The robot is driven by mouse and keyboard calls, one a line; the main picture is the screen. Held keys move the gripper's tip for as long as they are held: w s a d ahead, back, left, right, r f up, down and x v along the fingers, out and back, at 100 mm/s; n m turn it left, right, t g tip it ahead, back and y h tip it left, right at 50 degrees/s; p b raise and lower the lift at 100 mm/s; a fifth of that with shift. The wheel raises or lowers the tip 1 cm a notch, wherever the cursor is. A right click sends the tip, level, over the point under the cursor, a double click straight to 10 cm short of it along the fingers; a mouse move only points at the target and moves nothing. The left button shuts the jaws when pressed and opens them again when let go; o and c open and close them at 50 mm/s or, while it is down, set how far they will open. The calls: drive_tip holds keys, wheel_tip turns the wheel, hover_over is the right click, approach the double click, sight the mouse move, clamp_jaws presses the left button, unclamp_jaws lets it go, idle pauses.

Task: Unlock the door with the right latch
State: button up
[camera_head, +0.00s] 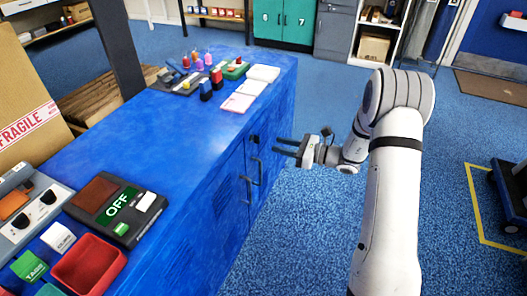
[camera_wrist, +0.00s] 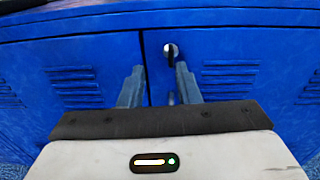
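The blue cabinet has two louvred doors, a left door (camera_head: 229,192) and a right door (camera_head: 267,152), each with a dark handle in the head view. A small dark latch or lock (camera_head: 254,139) sits near the top of the right door. In the wrist view it is a round silvery piece with a dark upright middle (camera_wrist: 171,50), just right of the door seam (camera_wrist: 146,65). My gripper (camera_head: 277,146) is open and empty, pointing at the doors. In the wrist view its fingertips (camera_wrist: 159,68) are spread below the lock, which is nearer the right finger. Contact is not visible.
The cabinet's blue top (camera_head: 165,125) carries a device reading OFF (camera_head: 117,205), a red tray (camera_head: 88,265), small coloured items and white pads (camera_head: 262,73). A FRAGILE carton (camera_head: 25,110) stands at left. Blue floor (camera_head: 310,220) beside the doors is clear. A dark cart (camera_head: 510,190) is at right.

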sight(259, 141)
drive_tip(key=w+f+b+x, duration=0.1)
drive_tip(key=x, duration=0.6)
drive_tip(key=shift+w+m+t+b, duration=0.3)
drive_tip(key=shift+m+t+b, duration=0.05)
drive_tip(key=shift+m+t, duration=0.05)
drive_tip(key=shift+f, duration=0.1)
drive_tip(key=shift+a, duration=0.1)
clamp_jaws()
